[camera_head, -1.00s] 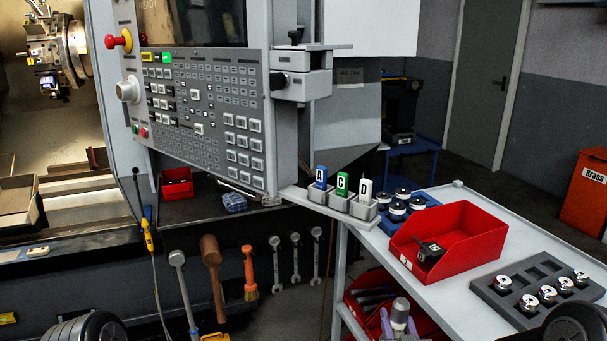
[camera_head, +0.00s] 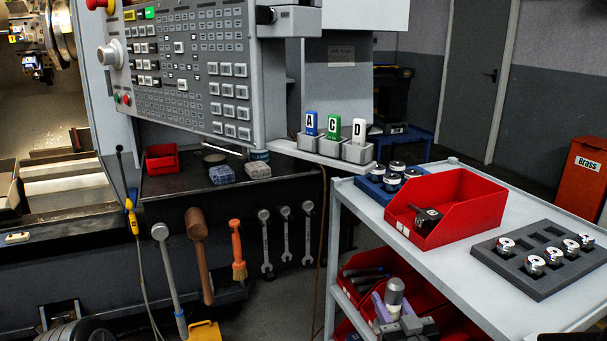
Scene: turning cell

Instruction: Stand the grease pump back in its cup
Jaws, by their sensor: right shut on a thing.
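My right gripper (camera_head: 392,312), with a grey body and purple fingers, shows at the bottom, right of the middle. It is shut on a grey, round-topped cylinder (camera_head: 395,288) that looks like the grease pump and stands about upright between the fingers. The fingers and frame edge hide its lower part. The gripper is beside the trolley's near side, in front of the red bins on its lower shelf. I cannot make out the pump's cup for certain. A yellow object (camera_head: 204,331) is cut off at the bottom edge. My left gripper does not show.
The grey trolley top (camera_head: 440,262) carries a red bin (camera_head: 470,215) and a dark foam tray (camera_head: 520,283) with several metal parts. Grey holders with A, C and D tags (camera_head: 333,132) stand on a ledge. Hammers, a brush and wrenches (camera_head: 265,240) hang on the machine front.

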